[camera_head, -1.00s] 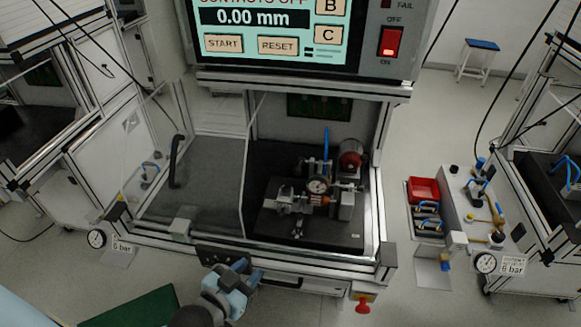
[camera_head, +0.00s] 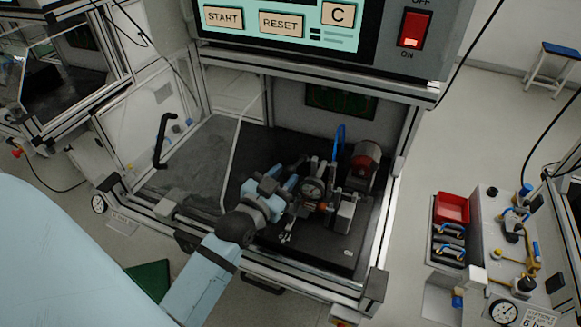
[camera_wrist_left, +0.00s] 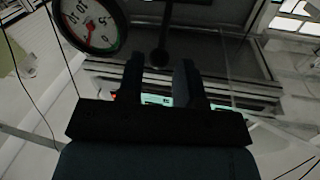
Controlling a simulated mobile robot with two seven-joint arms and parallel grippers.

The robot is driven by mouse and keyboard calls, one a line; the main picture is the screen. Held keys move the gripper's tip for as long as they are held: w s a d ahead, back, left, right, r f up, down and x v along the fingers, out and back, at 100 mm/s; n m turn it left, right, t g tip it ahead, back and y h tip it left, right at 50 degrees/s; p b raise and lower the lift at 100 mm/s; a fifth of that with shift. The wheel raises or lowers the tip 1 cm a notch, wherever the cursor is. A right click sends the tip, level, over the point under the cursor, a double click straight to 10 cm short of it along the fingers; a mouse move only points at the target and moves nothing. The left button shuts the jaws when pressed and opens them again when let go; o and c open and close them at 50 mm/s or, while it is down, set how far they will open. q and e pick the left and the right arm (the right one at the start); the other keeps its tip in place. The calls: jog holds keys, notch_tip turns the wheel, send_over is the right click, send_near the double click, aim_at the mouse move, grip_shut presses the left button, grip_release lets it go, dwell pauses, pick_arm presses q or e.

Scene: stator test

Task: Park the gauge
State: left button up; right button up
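In the left wrist view the gauge (camera_wrist_left: 90,20) is large at the upper left, cut by the top edge, with a red needle. My right gripper is not in view.
A clear door panel with a black handle (camera_head: 163,140) is at the left. The screen housing (camera_head: 330,70) overhangs the cell.

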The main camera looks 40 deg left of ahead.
aim_at(291, 168)
pick_arm(q)
jog(key=shift+w, duration=1.55)
jog(key=shift+c, duration=0.2)
grip_shut()
